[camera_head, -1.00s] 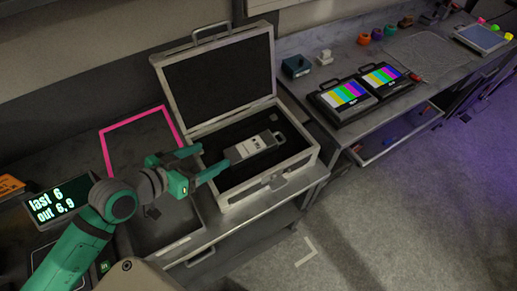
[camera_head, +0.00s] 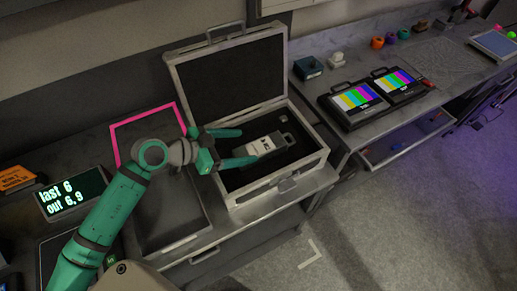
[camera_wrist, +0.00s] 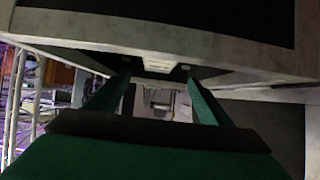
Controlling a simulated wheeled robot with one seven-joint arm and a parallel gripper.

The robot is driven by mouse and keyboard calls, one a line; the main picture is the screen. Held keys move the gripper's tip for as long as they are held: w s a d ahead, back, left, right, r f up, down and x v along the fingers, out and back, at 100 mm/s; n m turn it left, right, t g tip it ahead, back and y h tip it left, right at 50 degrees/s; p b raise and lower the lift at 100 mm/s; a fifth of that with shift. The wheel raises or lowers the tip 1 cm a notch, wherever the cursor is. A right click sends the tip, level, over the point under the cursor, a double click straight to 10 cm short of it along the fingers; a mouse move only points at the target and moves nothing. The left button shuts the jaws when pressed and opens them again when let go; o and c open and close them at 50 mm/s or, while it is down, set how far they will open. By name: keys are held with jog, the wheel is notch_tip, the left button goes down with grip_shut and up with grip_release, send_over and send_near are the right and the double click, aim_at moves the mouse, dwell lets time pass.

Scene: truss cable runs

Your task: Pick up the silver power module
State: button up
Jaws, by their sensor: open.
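The silver power module (camera_head: 267,145) lies in the dark foam of an open silver case (camera_head: 284,184), its handle end pointing up and right. My gripper (camera_head: 249,147) is open and empty inside the case area, at the module's left end. One finger is on the far side and one on the near side, with the near fingertip close to the module's edge. I cannot tell whether it touches. In the wrist view my two green fingers (camera_wrist: 158,82) are spread apart. A pale block shows between and beyond their tips; I cannot tell whether it is the module.
The case lid (camera_head: 232,78) stands open behind the module. A pink-outlined area (camera_head: 117,147) lies left of the case. A display reading "last 6, out 6,9" (camera_head: 72,196) stands at the left. Two colour-bar monitors (camera_head: 358,98) are on the bench to the right.

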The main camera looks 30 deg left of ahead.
aim_at(263, 145)
jog(key=shift+x, duration=4.15)
jog(key=shift+s+d+f, duration=0.1)
jog(key=shift+s+d, duration=0.05)
jog(key=c, duration=1.4)
jog(key=shift+c, duration=1.1)
jog(key=shift+r, duration=0.2)
